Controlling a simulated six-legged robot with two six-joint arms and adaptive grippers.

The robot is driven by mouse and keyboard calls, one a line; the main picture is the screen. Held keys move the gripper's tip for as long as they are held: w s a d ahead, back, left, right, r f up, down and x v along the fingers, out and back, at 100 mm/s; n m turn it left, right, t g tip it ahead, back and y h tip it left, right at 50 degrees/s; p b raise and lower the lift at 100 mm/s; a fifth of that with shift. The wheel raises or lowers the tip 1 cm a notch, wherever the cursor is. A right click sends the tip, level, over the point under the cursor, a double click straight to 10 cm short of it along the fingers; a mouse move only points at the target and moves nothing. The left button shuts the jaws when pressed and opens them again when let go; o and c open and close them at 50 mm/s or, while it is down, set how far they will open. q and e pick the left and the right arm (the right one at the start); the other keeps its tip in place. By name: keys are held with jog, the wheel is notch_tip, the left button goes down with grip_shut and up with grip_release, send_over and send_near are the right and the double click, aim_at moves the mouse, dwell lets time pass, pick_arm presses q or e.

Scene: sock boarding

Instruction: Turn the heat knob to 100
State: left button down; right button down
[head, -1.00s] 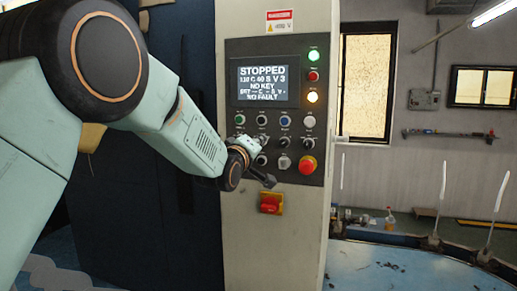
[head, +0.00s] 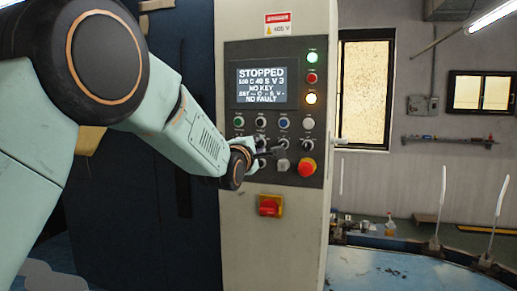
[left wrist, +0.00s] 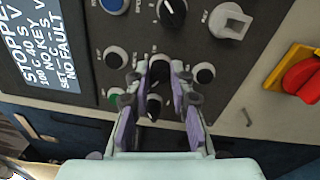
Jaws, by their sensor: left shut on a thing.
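The control panel (head: 243,180) has a screen (head: 265,85) reading STOPPED, with a first value that looks like 100 C, then NO KEY and NO FAULT. My left gripper (head: 272,153) is at the panel's lower rows of knobs. In the left wrist view, the left gripper (left wrist: 158,84) has its fingers on both sides of a small black knob, apparently the heat knob (left wrist: 158,68), and is shut on it. The knob's label is too small to read. Another black knob (left wrist: 153,106) shows between the fingers, nearer the palm. My right gripper is not in view.
A red emergency button (head: 306,168) and a grey key switch (left wrist: 230,20) sit close to the gripper. A red switch on yellow (head: 270,206) is below the panel. A blue-topped round surface (head: 375,270) lies to the right.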

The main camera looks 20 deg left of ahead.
pick_arm(q)
jog(key=shift+a+n, duration=0.1)
jog(key=shift+n, duration=0.5)
jog(key=c, duration=1.6)
grip_release()
jog(key=shift+f, duration=0.1)
jog(key=shift+c, duration=0.2)
jog(key=o, duration=0.5)
jog(key=shift+s+a, duration=0.3)
jog(key=shift+w+d, duration=0.2)
jog(key=shift+d, duration=0.15)
jog(key=shift+s, duration=0.2)
jog(key=s, duration=1.2)
jog(key=shift+a+f, duration=0.1)
jog(key=shift+a, duration=0.2)
jog(key=shift+w+d, duration=0.15)
jog(key=shift+w, duration=0.05)
